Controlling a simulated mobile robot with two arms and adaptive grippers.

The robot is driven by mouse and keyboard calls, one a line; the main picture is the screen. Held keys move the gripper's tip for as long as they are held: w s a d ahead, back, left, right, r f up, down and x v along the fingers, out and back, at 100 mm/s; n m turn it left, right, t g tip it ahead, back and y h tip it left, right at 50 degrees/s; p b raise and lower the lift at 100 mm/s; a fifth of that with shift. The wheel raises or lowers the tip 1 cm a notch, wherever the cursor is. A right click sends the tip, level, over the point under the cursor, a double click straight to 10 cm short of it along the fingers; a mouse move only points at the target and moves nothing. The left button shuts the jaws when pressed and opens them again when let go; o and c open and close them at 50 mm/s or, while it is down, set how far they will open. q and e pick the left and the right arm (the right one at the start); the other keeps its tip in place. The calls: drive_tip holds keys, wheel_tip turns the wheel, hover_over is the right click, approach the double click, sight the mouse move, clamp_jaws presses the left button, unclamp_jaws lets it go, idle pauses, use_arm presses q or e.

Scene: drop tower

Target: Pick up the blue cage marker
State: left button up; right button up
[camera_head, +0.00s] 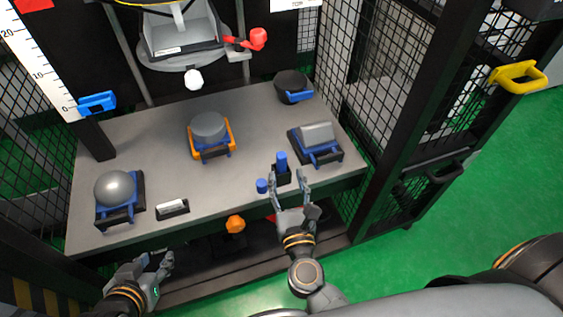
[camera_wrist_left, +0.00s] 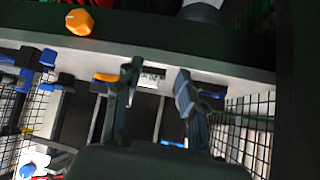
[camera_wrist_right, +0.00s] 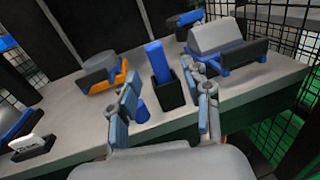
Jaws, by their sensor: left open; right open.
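A blue upright piece (camera_head: 281,160) stands in a small black holder (camera_head: 283,178) near the table's front right edge. In the right wrist view the blue piece (camera_wrist_right: 157,62) rises out of the black holder (camera_wrist_right: 167,97). A smaller blue piece (camera_head: 262,186) stands on the table just left of the holder; it also shows in the right wrist view (camera_wrist_right: 142,112). I cannot tell which is the cage marker. My right gripper (camera_head: 289,178) is open at the holder, its fingers either side in view, holding nothing. My left gripper (camera_head: 157,262) is open and empty below the table's front left.
Mesh panels (camera_head: 425,70) bound the right.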

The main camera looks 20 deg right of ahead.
sight(282, 163)
drive_tip(key=shift+w+d, duration=0.15)
drive_tip(key=shift+w, duration=0.55)
drive_tip(key=w, duration=0.5)
drive_tip(key=shift+w+d+r, duration=0.15)
drive_tip(key=shift+d, duration=0.05)
use_arm(q)
drive_tip(key=shift+s+a+f+g, duration=0.25)
drive_tip(key=shift+s+f+g, duration=0.25)
drive_tip(key=shift+s, duration=0.3)
use_arm(e)
clamp_jaws()
